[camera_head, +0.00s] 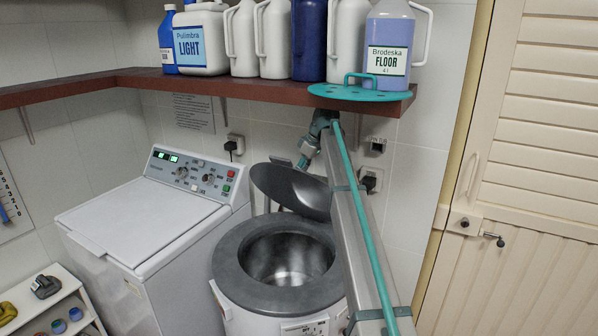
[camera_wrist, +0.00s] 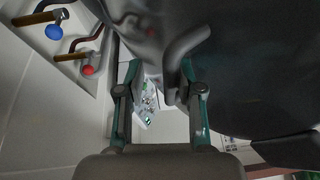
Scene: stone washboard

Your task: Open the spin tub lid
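The spin tub (camera_head: 228,262) is a round white drum with a dark grey rim, and its metal inside is visible. Its dark grey lid (camera_head: 290,188) stands tilted up at the back of the opening, so the tub is open. In the wrist view the lid (camera_wrist: 260,70) fills the upper right, with a curved handle (camera_wrist: 187,48) near my right fingertip. My gripper (camera_wrist: 158,80) has its two fingers apart, with a gap between them. I cannot tell whether the handle touches a finger. In the head view my gripper's end is largely hidden behind the raised lid.
A white washing machine (camera_head: 150,220) stands left of the tub. A brown shelf (camera_head: 100,88) with several bottles and a teal perforated piece (camera_head: 360,93) hangs above. A cream louvred door (camera_head: 530,150) is at right. Outlets with plugs (camera_head: 370,180) are on the wall behind.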

